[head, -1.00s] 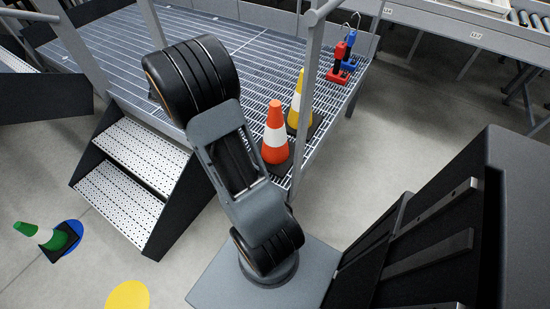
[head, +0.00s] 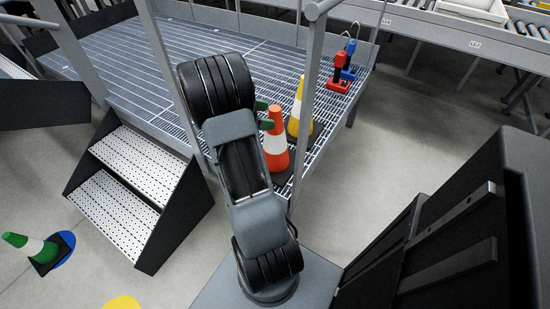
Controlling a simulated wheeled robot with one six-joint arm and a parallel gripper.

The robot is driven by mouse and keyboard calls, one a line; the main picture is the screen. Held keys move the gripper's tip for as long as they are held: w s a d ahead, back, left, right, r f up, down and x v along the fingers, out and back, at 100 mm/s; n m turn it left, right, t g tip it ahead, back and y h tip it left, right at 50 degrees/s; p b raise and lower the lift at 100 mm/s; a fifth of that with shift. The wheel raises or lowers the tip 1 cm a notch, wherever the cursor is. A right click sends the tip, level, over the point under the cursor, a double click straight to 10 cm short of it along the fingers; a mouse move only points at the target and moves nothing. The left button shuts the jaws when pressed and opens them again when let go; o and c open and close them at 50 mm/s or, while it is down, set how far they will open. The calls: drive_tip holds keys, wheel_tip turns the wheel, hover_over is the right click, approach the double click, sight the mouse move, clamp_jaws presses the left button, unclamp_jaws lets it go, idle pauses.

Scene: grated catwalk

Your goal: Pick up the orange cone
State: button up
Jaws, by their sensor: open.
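The orange cone (head: 276,143) has a white band and a dark base and stands upright on the grated catwalk near its edge. It shows just right of my arm in the head view. The green fingers of my gripper (head: 265,115) show at the cone's upper part, one on the near side and one on the far side. They are open. My arm hides the rest of the gripper and part of the cone's left side. I cannot tell whether the fingers touch the cone.
A yellow cone (head: 295,124) stands close behind the orange one. Red (head: 338,77) and blue (head: 349,66) objects stand further back. Steps (head: 140,165) and a green cone (head: 38,249) are at left.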

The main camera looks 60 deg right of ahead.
sight(275, 116)
drive_tip(key=shift+b+x, duration=0.4)
drive_tip(key=shift+x, duration=1.55)
clamp_jaws()
